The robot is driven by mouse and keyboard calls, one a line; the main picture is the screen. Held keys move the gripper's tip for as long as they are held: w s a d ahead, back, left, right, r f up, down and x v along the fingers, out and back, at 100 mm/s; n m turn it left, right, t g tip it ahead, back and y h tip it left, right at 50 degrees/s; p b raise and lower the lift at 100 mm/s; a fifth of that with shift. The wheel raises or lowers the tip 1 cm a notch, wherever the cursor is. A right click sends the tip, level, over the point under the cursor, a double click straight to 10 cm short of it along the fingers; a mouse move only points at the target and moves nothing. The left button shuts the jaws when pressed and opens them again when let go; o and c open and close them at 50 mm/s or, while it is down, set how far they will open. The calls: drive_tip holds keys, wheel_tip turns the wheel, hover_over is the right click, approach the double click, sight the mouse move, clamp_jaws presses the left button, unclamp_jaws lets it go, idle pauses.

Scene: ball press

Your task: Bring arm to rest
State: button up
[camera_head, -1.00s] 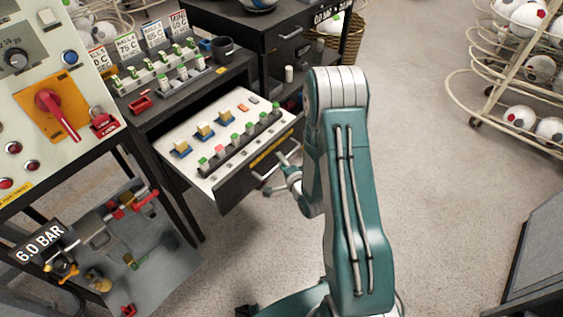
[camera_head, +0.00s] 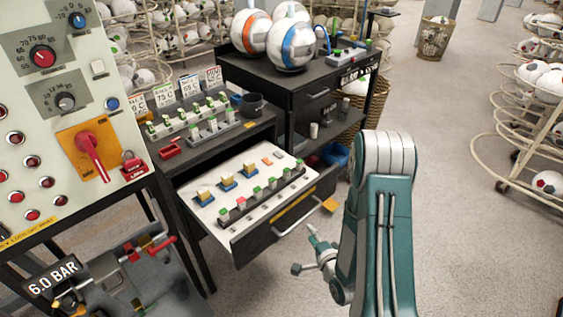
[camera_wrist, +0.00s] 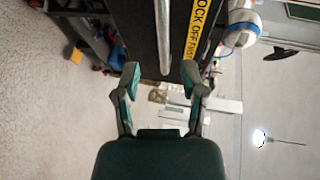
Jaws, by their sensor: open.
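My arm (camera_head: 385,220) is bent, with its upper link filling the right middle of the head view. My gripper (camera_head: 304,252) is open and empty, low in front of the pulled-out drawer (camera_head: 300,226). In the wrist view its two green fingertips (camera_wrist: 160,78) are spread apart. The drawer's pale bar handle (camera_wrist: 162,35) lies beyond and between the tips, apparently apart from them. Whether the gripper is fully clear of the handle in depth is hard to tell.
The drawer holds blue-based blocks (camera_head: 226,184) and a row of green-topped pieces. A control panel (camera_head: 60,110) with a red lever stands at left. A dark cabinet with balls (camera_head: 293,45) stands behind. Open floor (camera_head: 460,240) lies right, before the ball racks (camera_head: 510,130).

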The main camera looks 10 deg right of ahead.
wheel_tip(320, 180, up, 18)
drive_tip(key=n+g+h, duration=0.3)
drive_tip(key=n+g, duration=0.2)
drive_tip(key=n, duration=0.4)
drive_tip(key=s+a+r+n+g, duration=0.1)
drive_tip(key=s+a+r+n, duration=0.1)
drive_tip(key=s, duration=0.5)
drive_tip(key=s+a+r+n+g, duration=0.2)
drive_tip(key=s+r, duration=0.3)
drive_tip(key=s, duration=0.1)
drive_tip(key=s+a+r+n+g+y, duration=0.1)
drive_tip(key=s+a+r+n+g, duration=0.1)
drive_tip(key=s+r, duration=0.2)
drive_tip(key=s, duration=0.3)
drive_tip(key=shift+s+a+r+n, duration=0.25)
drive_tip(key=shift+s+a+n, duration=0.05)
drive_tip(key=shift+a, duration=0.05)
